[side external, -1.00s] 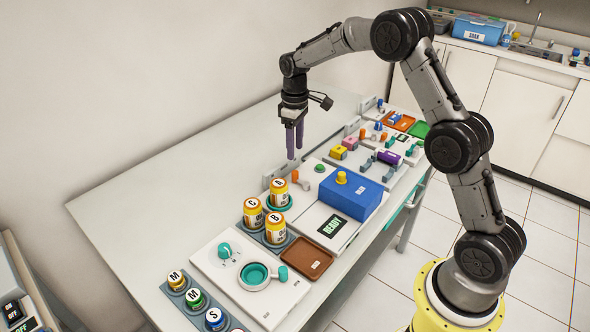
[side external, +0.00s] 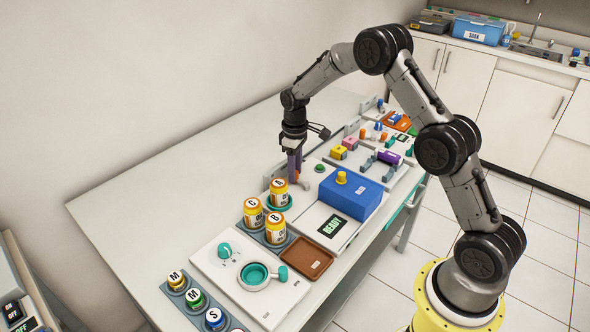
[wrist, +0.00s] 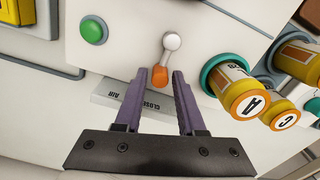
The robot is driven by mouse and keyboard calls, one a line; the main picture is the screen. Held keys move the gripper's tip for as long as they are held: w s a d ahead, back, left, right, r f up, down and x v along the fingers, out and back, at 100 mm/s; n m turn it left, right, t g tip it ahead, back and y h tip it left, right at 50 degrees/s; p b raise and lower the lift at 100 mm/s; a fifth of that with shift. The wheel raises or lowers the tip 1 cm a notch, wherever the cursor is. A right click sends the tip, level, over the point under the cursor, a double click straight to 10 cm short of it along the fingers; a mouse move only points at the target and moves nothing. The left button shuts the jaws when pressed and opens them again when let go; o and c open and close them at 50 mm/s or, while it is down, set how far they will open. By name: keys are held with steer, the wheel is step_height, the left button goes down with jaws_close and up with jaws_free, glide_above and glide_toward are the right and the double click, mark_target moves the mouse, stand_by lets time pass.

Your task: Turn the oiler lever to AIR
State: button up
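The oiler lever (wrist: 160,77) shows in the wrist view with an orange tip on a silver pivot. Its tip points down in the picture, slightly left. A label plate (wrist: 118,96) below it reads CLOSED and AIR, partly hidden by a finger. My gripper (wrist: 159,78) has two purple fingers, one on each side of the orange tip, with small gaps; contact is not clear. It is open around the tip. In the side view my gripper (side external: 294,172) is low over the white panel by the lever, and hides part of it.
A green button (wrist: 93,30) sits left of the lever in the wrist view. An orange bottle marked A (wrist: 244,92) stands close on the right, with another marked C (wrist: 283,114). A blue box (side external: 350,193) is nearby in the side view. The table's left part is clear.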

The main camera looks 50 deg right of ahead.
mark_target(307, 179)
jaws_close()
steer(key=shift+d, duration=0.1)
steer(key=m, duration=0.1)
steer(key=d+m, duration=0.1)
steer(key=m, duration=0.2)
steer(key=shift+s+d+r+m, duration=0.1)
steer(key=shift+s+d+m, duration=0.05)
steer(key=shift+d+m, duration=0.2)
steer(key=m, duration=0.1)
steer(key=d+m, duration=0.1)
steer(key=m, duration=0.1)
steer(key=s+m, duration=0.1)
steer(key=m, duration=0.1)
steer(key=shift+s+d+m, duration=0.1)
steer(key=shift+d+m, duration=0.15)
stand_by(0.4)
steer(key=shift+o, duration=1.7)
jaws_free()
